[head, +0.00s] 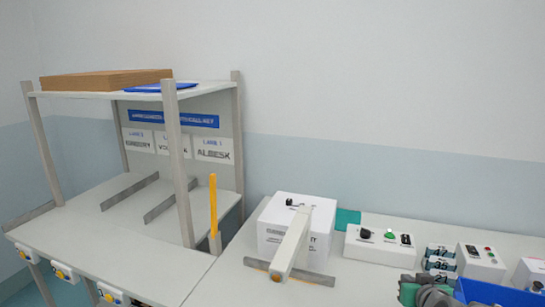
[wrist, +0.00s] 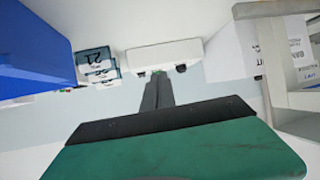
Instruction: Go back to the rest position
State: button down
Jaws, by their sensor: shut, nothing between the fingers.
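My gripper (wrist: 157,80) shows in the wrist view as dark, narrow fingers closed together, with nothing between them. They extend from a green and black body at the bottom of that view. The fingertips point toward a white control box (wrist: 185,52), with clear space around them; I cannot tell the exact gap. In the head view, only a grey and teal part of my arm shows at the bottom right edge, beside the blue bin (head: 500,293). The fingers cannot be made out there.
The bench also holds a white labelled carton (head: 270,235) behind a pale bar (head: 291,243), a button box (head: 380,246), numbered blocks (head: 440,264) and a box with lights (head: 481,262). A shelf rack (head: 170,150) stands left, carrying a brown carton (head: 105,80).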

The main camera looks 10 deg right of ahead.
jog(key=s+a+n+g+y, duration=0.1)
jog(key=a+n+g+y, duration=0.25)
jog(key=a, duration=1.55)
jog(key=s+a+g+p, duration=0.1)
jog(key=s+a+g, duration=0.4)
jog(key=s+a, duration=0.6)
jog(key=shift+s+a+r+p, duration=0.25)
jog(key=shift+s+a+p, duration=0.1)
jog(key=shift+s, duration=0.65)
